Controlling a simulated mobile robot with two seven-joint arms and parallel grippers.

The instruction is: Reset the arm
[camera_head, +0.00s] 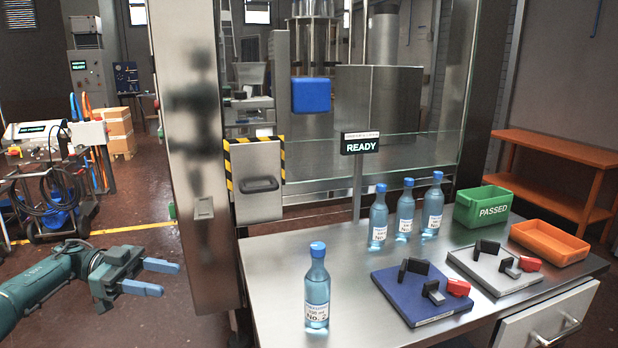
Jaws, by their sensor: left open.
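My left arm comes in from the left, low in the head view. Its gripper (150,278) is open and empty, with two blue fingertips spread apart. It hangs in free air over the floor, left of the steel table and apart from everything on it. My right gripper does not show.
On the steel table (275,270) stand a blue-capped bottle (317,290) in front and three more bottles (378,217) behind. A blue fixture plate (400,300), a grey one (490,280), a green PASSED bin (483,207) and an orange tray (549,242) sit rightward. A steel machine post (195,130) stands beside my gripper.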

